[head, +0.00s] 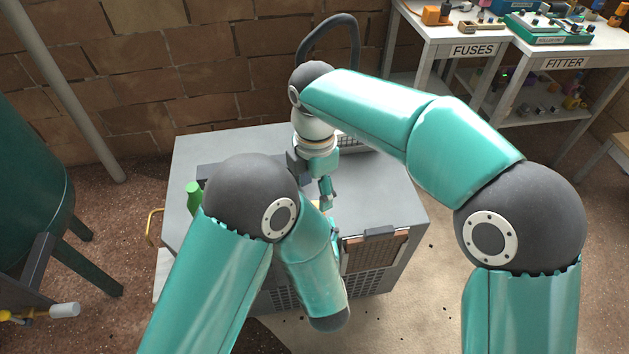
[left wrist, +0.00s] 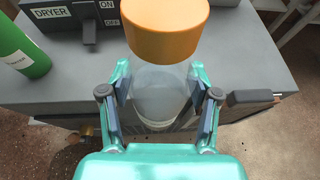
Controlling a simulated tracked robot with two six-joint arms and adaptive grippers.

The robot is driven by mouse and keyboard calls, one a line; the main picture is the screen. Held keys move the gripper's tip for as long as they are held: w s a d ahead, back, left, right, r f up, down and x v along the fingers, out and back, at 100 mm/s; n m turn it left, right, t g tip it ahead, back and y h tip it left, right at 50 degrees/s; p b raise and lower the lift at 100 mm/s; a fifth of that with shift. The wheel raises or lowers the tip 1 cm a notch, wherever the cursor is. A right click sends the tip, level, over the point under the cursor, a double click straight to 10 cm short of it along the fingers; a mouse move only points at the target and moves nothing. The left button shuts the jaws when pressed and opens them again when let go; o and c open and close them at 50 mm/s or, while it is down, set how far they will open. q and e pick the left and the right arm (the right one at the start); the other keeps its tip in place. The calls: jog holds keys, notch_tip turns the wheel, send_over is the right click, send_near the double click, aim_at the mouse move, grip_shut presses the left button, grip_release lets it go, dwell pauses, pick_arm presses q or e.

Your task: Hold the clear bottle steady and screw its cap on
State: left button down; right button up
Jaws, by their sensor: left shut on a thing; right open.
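In the left wrist view the clear bottle (left wrist: 160,98) stands upright between the fingers of my left gripper (left wrist: 160,105), which is shut on its sides. The orange cap (left wrist: 166,30) is at the bottle's top and covers its mouth; I cannot tell how tightly it sits. In the head view my right gripper (head: 327,195) is open, pointing down over the front of the grey machine. No right finger shows in the left wrist view. My left arm hides most of the left gripper and the bottle in the head view.
The grey machine (head: 220,155) carries a DRYER label and a switch (left wrist: 88,22). A green bottle (head: 194,194) stands at its left. A dark green tank (head: 35,170) is far left.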

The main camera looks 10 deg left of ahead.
jog(key=shift+f, duration=3.15)
jog(key=shift+c, duration=0.3)
grip_shut()
